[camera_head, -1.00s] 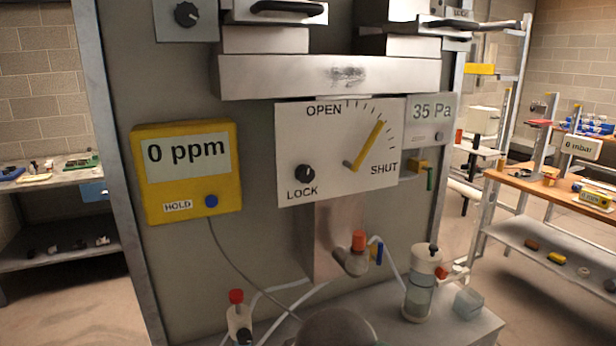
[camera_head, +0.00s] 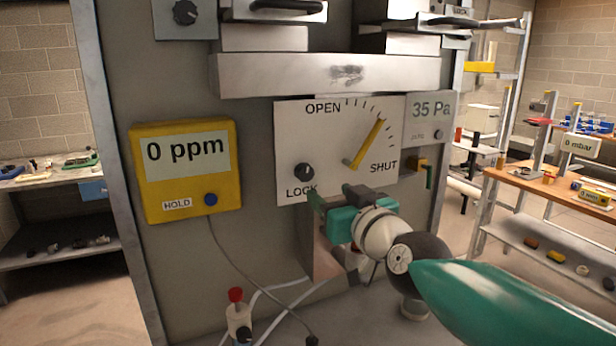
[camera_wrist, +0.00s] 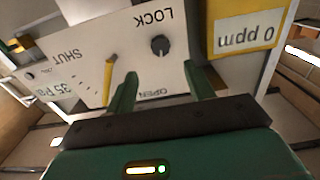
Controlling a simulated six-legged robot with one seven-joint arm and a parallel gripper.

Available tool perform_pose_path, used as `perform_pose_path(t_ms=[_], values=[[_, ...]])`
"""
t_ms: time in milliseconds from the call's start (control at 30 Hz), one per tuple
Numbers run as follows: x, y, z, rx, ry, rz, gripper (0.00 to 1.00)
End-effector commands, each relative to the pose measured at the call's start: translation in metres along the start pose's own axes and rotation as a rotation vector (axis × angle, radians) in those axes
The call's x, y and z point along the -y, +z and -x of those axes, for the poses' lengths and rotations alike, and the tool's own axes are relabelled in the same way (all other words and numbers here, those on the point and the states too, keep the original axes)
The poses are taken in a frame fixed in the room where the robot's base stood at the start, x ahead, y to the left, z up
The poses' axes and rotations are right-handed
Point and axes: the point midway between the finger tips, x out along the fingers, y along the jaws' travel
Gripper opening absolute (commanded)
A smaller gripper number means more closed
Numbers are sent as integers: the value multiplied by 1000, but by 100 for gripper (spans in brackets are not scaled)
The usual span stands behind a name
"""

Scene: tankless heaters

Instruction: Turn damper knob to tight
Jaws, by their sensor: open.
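The black damper knob (camera_head: 304,171) sits above the word LOCK on the white damper plate (camera_head: 340,120). In the wrist view the knob (camera_wrist: 160,45) appears upside down, ahead of and between my two green fingers. A yellow lever (camera_head: 367,144) on the plate points up and right, between OPEN and SHUT. My gripper (camera_head: 333,197) is open and empty, just below and right of the knob in the head view. In the wrist view my gripper (camera_wrist: 161,72) shows a clear gap between its fingers, apart from the knob.
A yellow 0 ppm meter (camera_head: 187,172) is left of the plate, with a cable hanging down. A 35 Pa display (camera_head: 431,112) is at the right. A steel ledge (camera_head: 330,76) juts out above. A red-capped bottle (camera_head: 238,315) stands below.

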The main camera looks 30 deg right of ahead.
Motion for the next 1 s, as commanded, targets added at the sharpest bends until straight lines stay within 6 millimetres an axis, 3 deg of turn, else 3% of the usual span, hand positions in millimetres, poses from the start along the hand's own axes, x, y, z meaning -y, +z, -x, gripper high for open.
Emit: perform_pose_path(t_ms=[200,600,1000], values=[[2,1,-38,4,-4,0,53],[2,1,-92,2,-4,0,53],[0,0,-111,1,-1,-1,53]])
